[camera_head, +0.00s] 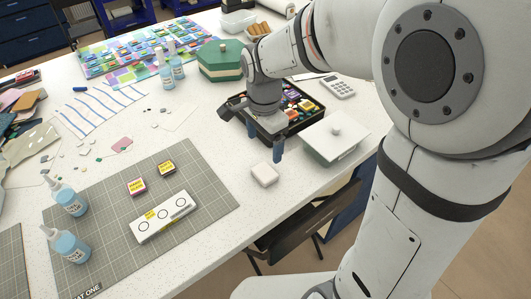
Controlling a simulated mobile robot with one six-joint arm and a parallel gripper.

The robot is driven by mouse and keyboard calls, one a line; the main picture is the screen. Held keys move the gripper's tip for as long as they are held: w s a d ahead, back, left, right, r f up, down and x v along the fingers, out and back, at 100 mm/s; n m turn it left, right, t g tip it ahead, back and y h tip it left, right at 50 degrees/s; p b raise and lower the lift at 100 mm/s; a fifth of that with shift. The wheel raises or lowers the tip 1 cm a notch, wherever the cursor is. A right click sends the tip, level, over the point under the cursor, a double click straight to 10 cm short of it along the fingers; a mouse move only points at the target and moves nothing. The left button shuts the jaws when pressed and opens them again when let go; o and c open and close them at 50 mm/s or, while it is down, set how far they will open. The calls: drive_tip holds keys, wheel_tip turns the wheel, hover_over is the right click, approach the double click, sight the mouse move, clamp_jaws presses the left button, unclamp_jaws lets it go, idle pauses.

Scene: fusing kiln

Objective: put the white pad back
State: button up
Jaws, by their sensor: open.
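A small white pad (264,174) with rounded corners lies flat on the speckled white table, near its front edge. My gripper (265,146) is just behind the pad in the picture, pointing down, with its two blue fingers apart and nothing seen between them. It is beside the near left side of a black tray (244,126) full of small colourful pieces. My wrist and gripper hide part of that tray. I cannot tell how high the fingertips are above the table.
A green-lidded box (219,58) stands behind. A grey cutting mat (110,211) at left holds a white three-circle holder (162,216), two small labelled blocks and blue bottles. Table between mat and pad is clear.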

drive_tip(key=s+d+r+n+t, duration=0.1)
drive_tip(key=s+d+r+n, duration=0.1)
drive_tip(key=s+d+n, duration=0.3)
drive_tip(key=s+d+r+n+t, duration=0.2)
drive_tip(key=s+d+n, duration=0.4)
drive_tip(key=s+d, duration=0.1)
drive_tip(key=shift+s+d+r, duration=0.2)
drive_tip(key=shift+d+r, duration=0.1)
drive_tip(key=shift+d, duration=0.1)
